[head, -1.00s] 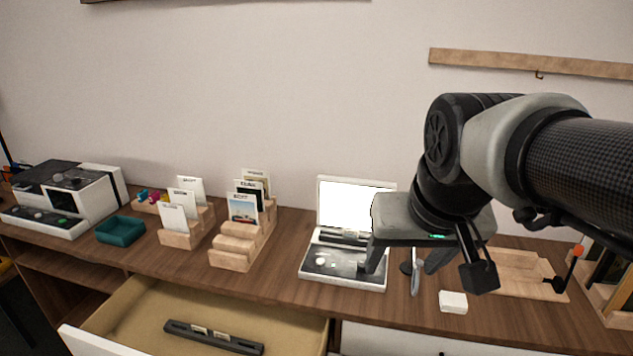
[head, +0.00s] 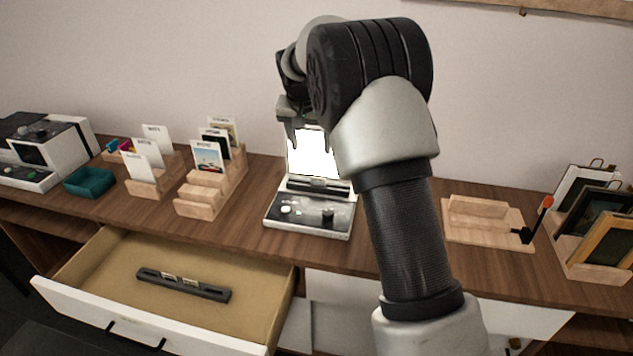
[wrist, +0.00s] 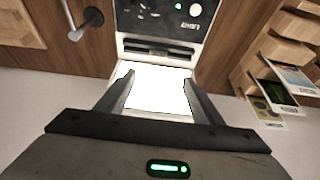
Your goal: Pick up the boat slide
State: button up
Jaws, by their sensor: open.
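A picture card with a blue upper part and a dark-and-red shape (head: 208,157) stands in the stepped wooden rack (head: 195,208) left of centre. It may be the boat slide, but its label is too small to read. The rack's cards also show at the right of the wrist view, one with a blue picture (wrist: 290,76). My gripper (head: 310,140) is open and empty, to the right of that rack, in front of the bright screen of a white viewer device (head: 310,210). In the wrist view, the fingers (wrist: 158,80) frame that lit screen.
An open drawer (head: 215,255) below holds a dark grey holder (head: 184,286) with two small slides. Left stand another card rack (head: 150,185), a teal tray (head: 90,181) and a white machine (head: 50,150). Right are a wooden stand (head: 490,225) and framed pictures (head: 605,235).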

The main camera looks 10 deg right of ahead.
send_over(318, 178)
jog(key=s+a, duration=0.1)
jog(key=s, duration=0.1)
notch_tip(318, 178, down, 10)
jog(key=b+x, duration=0.1)
jog(key=x, duration=0.3)
jog(key=shift+s+f, duration=0.15)
jog(key=shift+f, duration=0.05)
jog(key=shift+w+f+b, duration=0.25)
jog(key=shift+f+b, duration=0.05)
jog(key=shift+f, duration=0.1)
jog(key=shift+d, duration=0.1)
jog(key=shift+c, duration=0.4)
jog(key=c, duration=1)
